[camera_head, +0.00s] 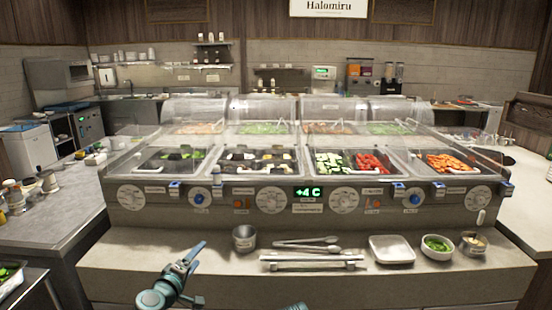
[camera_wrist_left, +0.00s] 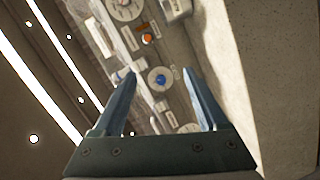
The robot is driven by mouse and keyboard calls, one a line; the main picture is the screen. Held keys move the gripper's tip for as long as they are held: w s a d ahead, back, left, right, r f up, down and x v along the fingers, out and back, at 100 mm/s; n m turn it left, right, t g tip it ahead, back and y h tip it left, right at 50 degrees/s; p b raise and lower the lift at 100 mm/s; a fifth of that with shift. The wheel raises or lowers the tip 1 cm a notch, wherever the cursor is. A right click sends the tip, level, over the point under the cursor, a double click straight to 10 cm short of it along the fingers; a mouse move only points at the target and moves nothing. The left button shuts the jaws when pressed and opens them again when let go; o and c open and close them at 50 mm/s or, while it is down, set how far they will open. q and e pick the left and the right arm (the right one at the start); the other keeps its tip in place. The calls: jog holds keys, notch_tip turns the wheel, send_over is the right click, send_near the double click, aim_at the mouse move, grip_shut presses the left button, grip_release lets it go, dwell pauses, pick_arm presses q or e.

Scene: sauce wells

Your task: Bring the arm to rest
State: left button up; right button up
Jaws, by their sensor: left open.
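My left arm comes in from the lower left of the head view. Its gripper (camera_head: 194,256) is open and empty, above the left part of the front counter (camera_head: 140,262). In the left wrist view the two blue fingers (camera_wrist_left: 166,100) stand wide apart with nothing between them. Beyond them the counter unit's panel shows at a slant, with a blue knob (camera_wrist_left: 158,77). A small teal piece, perhaps part of my right arm, shows at the bottom edge of the head view; I cannot make out the right gripper.
On the counter stand a metal cup (camera_head: 245,238), tongs (camera_head: 306,242) above a metal rack (camera_head: 312,262), a white tray (camera_head: 391,249), a bowl of greens (camera_head: 437,246) and a small metal cup (camera_head: 473,243). Behind them is the glass-covered food unit (camera_head: 300,220). The counter's front strip looks clear.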

pick_arm(q)
jog(key=s+d+f+m+g+h, duration=0.3)
jog(key=d+f+m+g, duration=0.25)
jog(key=d, duration=0.65)
jog(key=s+d+f+m+g+y, duration=0.3)
jog(key=s+d+f+m+g, duration=0.5)
jog(key=s+f, duration=0.4)
jog(key=s+a+m+g+y, duration=0.25)
jog(key=s+y, duration=0.25)
jog(key=s, duration=0.4)
notch_tip(320, 180, up, 12)
jog(key=p, duration=1.2)
jog(key=shift+w+a+p, duration=0.2)
jog(key=shift+a+p, duration=0.1)
jog(key=shift+p, duration=0.1)
